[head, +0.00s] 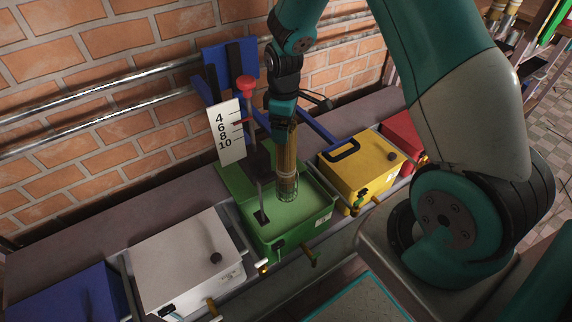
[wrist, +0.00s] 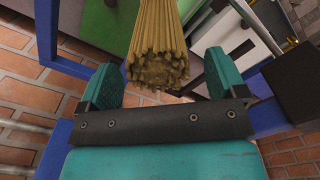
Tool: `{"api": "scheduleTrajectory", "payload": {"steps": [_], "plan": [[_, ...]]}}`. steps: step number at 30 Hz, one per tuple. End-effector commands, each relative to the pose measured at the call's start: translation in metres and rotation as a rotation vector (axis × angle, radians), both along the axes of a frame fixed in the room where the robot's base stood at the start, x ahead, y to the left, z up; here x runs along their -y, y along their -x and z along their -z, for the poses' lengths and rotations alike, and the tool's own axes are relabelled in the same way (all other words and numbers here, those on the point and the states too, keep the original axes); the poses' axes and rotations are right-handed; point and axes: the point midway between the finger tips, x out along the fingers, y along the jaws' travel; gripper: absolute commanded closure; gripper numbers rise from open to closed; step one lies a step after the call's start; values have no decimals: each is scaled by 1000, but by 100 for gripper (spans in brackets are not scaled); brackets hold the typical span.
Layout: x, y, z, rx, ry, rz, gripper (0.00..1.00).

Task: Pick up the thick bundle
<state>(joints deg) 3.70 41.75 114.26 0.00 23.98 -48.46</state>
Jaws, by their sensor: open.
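The thick bundle (head: 287,165) of tan sticks stands upright at the green extruder (head: 297,232), its foot at a mesh-like ring on the green top. In the wrist view, the bundle's end (wrist: 157,65) shows many packed stick tips. My gripper (head: 284,112) is at the upper end of the bundle. Its teal fingers (wrist: 160,72) are open, one on each side of the bundle's end, with a visible gap at both sides. The bundle's top is partly hidden by my gripper in the head view.
A red-knobbed rod (head: 246,88) and a numbered scale (head: 227,132) stand just left of the bundle. A blue frame (head: 242,62) rises behind. White (head: 185,255), yellow (head: 360,165), red (head: 402,135) and blue (head: 70,300) boxes line the bench. Pipes run along the brick wall.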

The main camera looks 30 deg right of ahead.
Motion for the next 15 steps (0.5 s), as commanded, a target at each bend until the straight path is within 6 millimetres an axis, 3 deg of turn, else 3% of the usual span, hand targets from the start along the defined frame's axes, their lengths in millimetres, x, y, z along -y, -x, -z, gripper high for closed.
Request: {"api": "scheduleTrajectory", "payload": {"steps": [6, 14, 15], "plan": [[4, 3, 37, -3, 0, -1, 10], [4, 2, 41, 0, 0, 0, 10], [4, 2, 41, 0, 0, 0, 17]]}}
